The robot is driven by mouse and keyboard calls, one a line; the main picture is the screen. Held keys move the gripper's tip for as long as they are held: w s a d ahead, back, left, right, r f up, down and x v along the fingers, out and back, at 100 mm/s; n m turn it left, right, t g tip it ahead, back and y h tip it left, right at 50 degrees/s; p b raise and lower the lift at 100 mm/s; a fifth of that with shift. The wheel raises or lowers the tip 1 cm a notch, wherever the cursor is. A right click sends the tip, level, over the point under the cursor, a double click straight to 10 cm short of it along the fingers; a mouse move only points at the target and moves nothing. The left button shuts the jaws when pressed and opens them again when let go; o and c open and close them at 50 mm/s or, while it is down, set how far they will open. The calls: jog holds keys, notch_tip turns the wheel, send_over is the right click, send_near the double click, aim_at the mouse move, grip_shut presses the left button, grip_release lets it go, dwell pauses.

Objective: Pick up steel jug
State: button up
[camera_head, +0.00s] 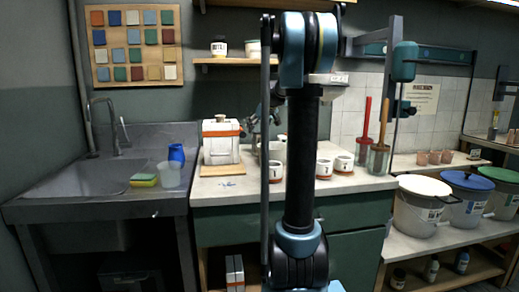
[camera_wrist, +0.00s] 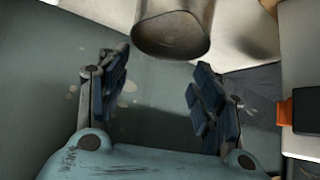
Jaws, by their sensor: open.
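The steel jug (camera_wrist: 174,24) shows at the top of the wrist view as a grey metal vessel with a rounded, darker bottom end; its upper part is cut off by the frame. My gripper (camera_wrist: 160,76) is open, with dark blue pads on both fingers. The jug lies beyond the fingertips, roughly in line with the gap between them, and nothing is held. In the head view my gripper (camera_head: 262,116) is small and partly hidden behind my arm, above the counter. My arm hides much of that spot, so I cannot clearly make out the jug there.
A white box-like container (camera_head: 221,142) with orange bands stands left of my gripper on the counter (camera_head: 228,187). White mugs (camera_head: 343,163) and a glass jar with tools (camera_head: 378,159) stand to the right. A sink (camera_head: 85,178) is at left, lidded buckets (camera_head: 424,205) at right.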

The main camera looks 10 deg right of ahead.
jog(key=shift+x, duration=2.85)
jog(key=shift+s+f, duration=0.1)
grip_shut()
